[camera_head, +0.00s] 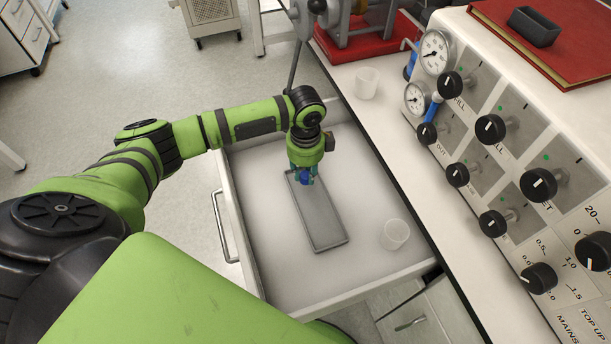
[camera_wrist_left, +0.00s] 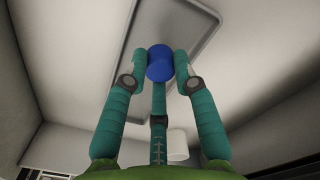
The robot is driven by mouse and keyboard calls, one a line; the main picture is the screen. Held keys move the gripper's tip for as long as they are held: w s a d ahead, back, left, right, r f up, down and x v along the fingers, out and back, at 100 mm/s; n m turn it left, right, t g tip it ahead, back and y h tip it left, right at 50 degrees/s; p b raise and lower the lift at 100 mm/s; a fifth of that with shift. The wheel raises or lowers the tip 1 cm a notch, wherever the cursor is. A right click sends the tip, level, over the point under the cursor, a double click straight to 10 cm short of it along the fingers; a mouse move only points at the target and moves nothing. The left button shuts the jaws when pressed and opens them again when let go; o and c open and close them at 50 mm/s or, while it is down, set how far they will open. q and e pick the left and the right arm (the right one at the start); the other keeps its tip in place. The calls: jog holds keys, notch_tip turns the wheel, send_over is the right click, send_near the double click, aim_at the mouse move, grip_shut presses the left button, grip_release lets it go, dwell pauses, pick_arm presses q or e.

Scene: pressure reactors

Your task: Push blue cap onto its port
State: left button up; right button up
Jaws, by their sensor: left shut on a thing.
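My left gripper (camera_head: 304,178) points down into an open drawer, over the far end of a grey tray. In the left wrist view its teal fingers (camera_wrist_left: 160,66) are closed around a blue cap (camera_wrist_left: 160,62). The cap also shows as a small blue patch in the head view (camera_head: 306,178), mostly hidden by the fingers. Whether the cap touches the tray I cannot tell. Blue parts (camera_head: 427,132) sit by the gauges on the panel at the right; which port belongs to the cap is not clear. My right gripper is not in view.
The open drawer (camera_head: 262,262) holds the grey tray (camera_head: 322,243) and a white cup (camera_head: 396,234). Another white cup (camera_head: 366,82) stands on the bench beside the panel with black knobs (camera_head: 490,128). A red base with equipment (camera_head: 365,40) is behind. The drawer walls surround my gripper.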

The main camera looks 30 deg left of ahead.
pick_arm(q)
jog(key=s+d+r, duration=0.3)
jog(key=d+r, duration=0.5)
jog(key=d, duration=0.3)
jog(key=shift+d+r+b, duration=0.2)
jog(key=shift+b, duration=0.1)
jog(key=s+a+r+n, duration=0.4)
jog(key=r+n, duration=0.5)
jog(key=n, duration=0.6)
jog(key=shift+s+a+r+n, duration=0.15)
jog(key=shift+s+a+n, duration=0.25)
jog(key=shift+a, duration=0.75)
jog(key=s+d+r+m, duration=0.1)
jog(key=d+r+m, duration=0.7)
jog(key=d, duration=0.4)
jog(key=shift+s+d+r, duration=0.2)
jog(key=shift+s+r, duration=0.2)
jog(key=shift+r, duration=0.1)
